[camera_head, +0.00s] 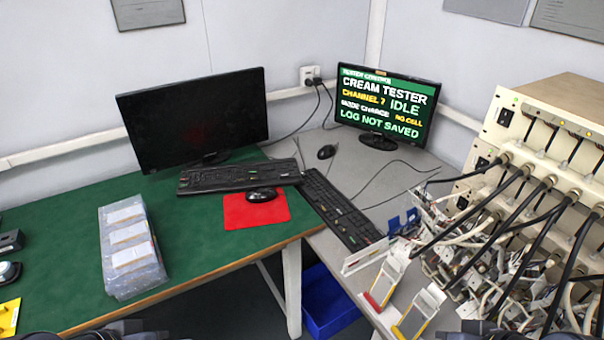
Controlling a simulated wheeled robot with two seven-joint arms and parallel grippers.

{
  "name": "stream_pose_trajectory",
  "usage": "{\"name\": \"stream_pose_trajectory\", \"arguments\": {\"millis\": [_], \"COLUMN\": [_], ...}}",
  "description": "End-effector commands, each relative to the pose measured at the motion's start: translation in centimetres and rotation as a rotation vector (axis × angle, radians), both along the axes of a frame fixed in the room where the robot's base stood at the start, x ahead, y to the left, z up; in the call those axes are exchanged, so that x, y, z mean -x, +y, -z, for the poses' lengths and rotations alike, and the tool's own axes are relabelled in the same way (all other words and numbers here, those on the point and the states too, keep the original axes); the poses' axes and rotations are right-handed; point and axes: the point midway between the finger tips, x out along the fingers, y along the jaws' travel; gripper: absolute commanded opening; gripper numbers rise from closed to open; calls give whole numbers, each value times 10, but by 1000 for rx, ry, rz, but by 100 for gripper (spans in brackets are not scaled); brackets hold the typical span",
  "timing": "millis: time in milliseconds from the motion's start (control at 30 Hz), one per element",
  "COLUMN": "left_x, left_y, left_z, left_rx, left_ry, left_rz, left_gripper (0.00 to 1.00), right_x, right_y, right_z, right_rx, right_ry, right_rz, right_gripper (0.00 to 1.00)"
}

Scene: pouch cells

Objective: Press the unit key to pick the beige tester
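The lit monitor (385,108) on the grey table reads "CREAM TESTER", "CHANNEL 7", "IDLE", "MODE CHARGE", "NO CELL" and "LOG NOT SAVED". A black keyboard (340,208) lies slanted on the grey table in front of it; its key labels are too small to read. A second black keyboard (238,177) lies by the dark monitor. The beige tester (545,122) stands at the right with many cables. Only dark parts of my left gripper (122,331) and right gripper (482,330) show at the bottom edge, away from both keyboards. Their fingertips are hidden.
A dark monitor (193,117) stands on the green bench (195,225). A mouse (261,194) sits on a red pad (248,212); another mouse (326,152) is on the grey table. Pouch packs (130,248) lie left. Cables and clamps crowd the right side.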

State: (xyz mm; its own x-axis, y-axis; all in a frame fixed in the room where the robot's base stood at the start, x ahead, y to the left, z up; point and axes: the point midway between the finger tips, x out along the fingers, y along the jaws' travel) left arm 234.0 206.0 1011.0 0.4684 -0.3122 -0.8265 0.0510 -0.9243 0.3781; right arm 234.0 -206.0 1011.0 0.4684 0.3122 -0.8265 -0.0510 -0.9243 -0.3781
Motion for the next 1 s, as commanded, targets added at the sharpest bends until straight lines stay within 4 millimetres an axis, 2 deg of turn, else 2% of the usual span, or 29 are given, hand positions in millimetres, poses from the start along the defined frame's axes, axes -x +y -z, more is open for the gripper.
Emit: {"name": "stream_pose_trajectory", "arguments": {"millis": [33,233,267,1000], "left_x": [0,0,0,0], "left_y": [0,0,0,0], "left_z": [0,0,0,0], "left_rx": [0,0,0,0], "left_ry": [0,0,0,0], "left_rz": [0,0,0,0], "left_gripper": [27,1,0,0], "right_x": [0,0,0,0], "right_y": [0,0,0,0], "right_z": [0,0,0,0], "right_rx": [0,0,0,0], "right_ry": [0,0,0,0], "right_rz": [0,0,0,0], "right_gripper": [0,0,0,0]}}
